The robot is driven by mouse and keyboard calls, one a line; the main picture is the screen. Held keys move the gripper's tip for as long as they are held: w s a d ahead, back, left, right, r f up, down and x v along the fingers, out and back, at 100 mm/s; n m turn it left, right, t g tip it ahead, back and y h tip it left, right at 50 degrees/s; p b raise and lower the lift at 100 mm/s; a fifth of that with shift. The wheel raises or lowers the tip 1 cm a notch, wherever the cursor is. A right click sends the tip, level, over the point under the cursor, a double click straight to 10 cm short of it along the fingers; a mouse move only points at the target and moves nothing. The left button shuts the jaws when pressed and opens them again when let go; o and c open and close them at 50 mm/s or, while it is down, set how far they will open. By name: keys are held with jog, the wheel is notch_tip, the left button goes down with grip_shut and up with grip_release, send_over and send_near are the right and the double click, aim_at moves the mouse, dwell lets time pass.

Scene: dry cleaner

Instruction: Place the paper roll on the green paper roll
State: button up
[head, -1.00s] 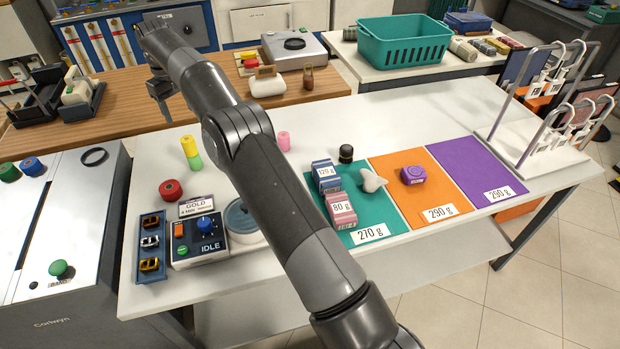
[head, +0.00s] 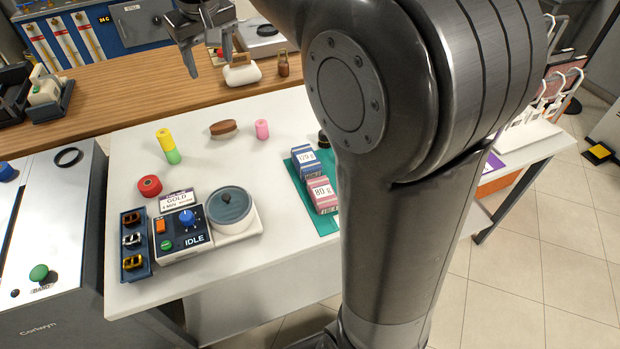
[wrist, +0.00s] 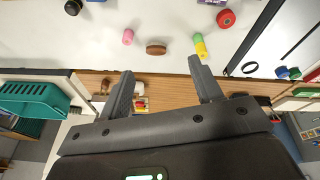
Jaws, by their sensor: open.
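The pair also shows in the wrist view, the yellow roll (wrist: 201,51) nearer my gripper in the picture than the green roll (wrist: 198,38). A pink paper roll (head: 262,129) stands alone to their right; it shows in the wrist view (wrist: 128,37). My gripper (head: 209,62) is open and empty, raised over the wooden counter behind the table. Its two fingers (wrist: 162,68) are wide apart in the wrist view, clear of the rolls.
A brown oval object (head: 223,127) lies between the pink roll and the stack. A control box (head: 181,228) and blue-and-pink boxes (head: 318,190) stand nearer. My arm hides much of the table's right.

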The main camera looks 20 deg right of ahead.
jog(key=s+d+f+m, duration=0.1)
jog(key=s+d+f, duration=0.2)
jog(key=s, duration=0.6)
jog(key=s+d+f+m+t, duration=0.1)
jog(key=s+d+f, duration=0.2)
jog(key=s, duration=0.6)
jog(key=s+d+f+m+t, duration=0.1)
jog(key=s+d+f, duration=0.2)
jog(key=s, duration=0.6)
jog(key=shift+s+d+f+m, duration=0.15)
jog(key=shift+f+m, duration=0.15)
jog(key=shift+f, duration=0.55)
